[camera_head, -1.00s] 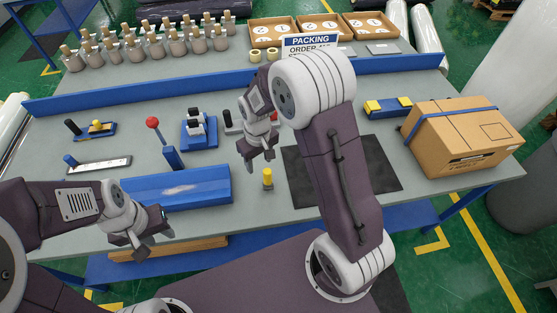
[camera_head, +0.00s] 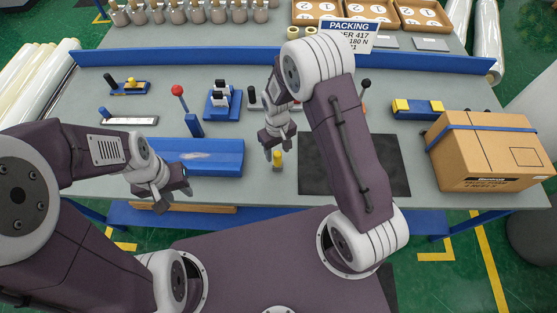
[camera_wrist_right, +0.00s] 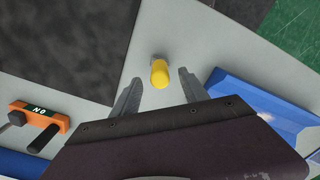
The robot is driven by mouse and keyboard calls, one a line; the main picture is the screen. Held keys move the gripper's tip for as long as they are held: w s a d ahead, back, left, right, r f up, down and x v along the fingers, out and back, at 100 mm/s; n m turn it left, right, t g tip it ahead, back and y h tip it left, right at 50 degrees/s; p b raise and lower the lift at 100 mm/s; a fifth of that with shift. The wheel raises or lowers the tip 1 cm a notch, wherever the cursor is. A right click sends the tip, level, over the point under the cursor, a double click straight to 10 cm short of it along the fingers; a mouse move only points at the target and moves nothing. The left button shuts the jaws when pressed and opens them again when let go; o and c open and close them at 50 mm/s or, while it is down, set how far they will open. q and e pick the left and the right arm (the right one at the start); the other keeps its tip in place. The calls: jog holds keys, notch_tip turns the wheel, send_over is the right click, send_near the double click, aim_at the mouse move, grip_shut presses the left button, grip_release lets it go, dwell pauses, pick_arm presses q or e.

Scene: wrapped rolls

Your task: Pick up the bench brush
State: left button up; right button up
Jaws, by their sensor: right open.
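No thing shows clearly as a brush, and I cannot tell for certain which one is the bench brush. A small upright yellow-topped object with a grey base (camera_head: 277,160) stands near the table's front edge. My right gripper (camera_head: 276,146) is open and empty just above it. In the right wrist view the yellow top (camera_wrist_right: 159,74) shows ahead of and between the spread fingers (camera_wrist_right: 158,84), apart from both. My left gripper (camera_head: 174,200) is open and empty at the front edge, in front of the long blue block (camera_head: 222,150).
A dark mat (camera_head: 312,172) lies right of the yellow-topped object, partly behind my right arm. A taped carton (camera_head: 470,165) stands at the right. A red-knobbed lever (camera_head: 178,91) and a blue fixture (camera_head: 222,105) stand behind. An orange block with black handles (camera_wrist_right: 48,118) shows in the right wrist view.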

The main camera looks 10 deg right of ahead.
aim_at(278, 159)
jog(key=shift+f, duration=0.35)
notch_tip(278, 159, down, 4)
jog(key=shift+s+p, duration=0.1)
jog(key=shift+p, duration=0.65)
jog(key=shift+d+f, duration=0.1)
jog(key=shift+f, duration=0.15)
jog(key=shift+r, duration=0.1)
jog(key=c, duration=1)
grip_shut()
jog(key=r, duration=0.1)
jog(key=r+b, duration=0.1)
jog(key=r, duration=0.2)
jog(key=shift+s+a+r, duration=0.15)
jog(key=shift+s+a, duration=0.05)
jog(key=shift+a, duration=0.05)
jog(key=s+a+r+b, duration=0.2)
jog(key=s+r, duration=0.4)
jog(key=s, duration=0.4)
jog(key=shift+s+a+r, duration=0.35)
jog(key=shift+s+a, duration=0.05)
jog(key=shift+a, duration=0.15)
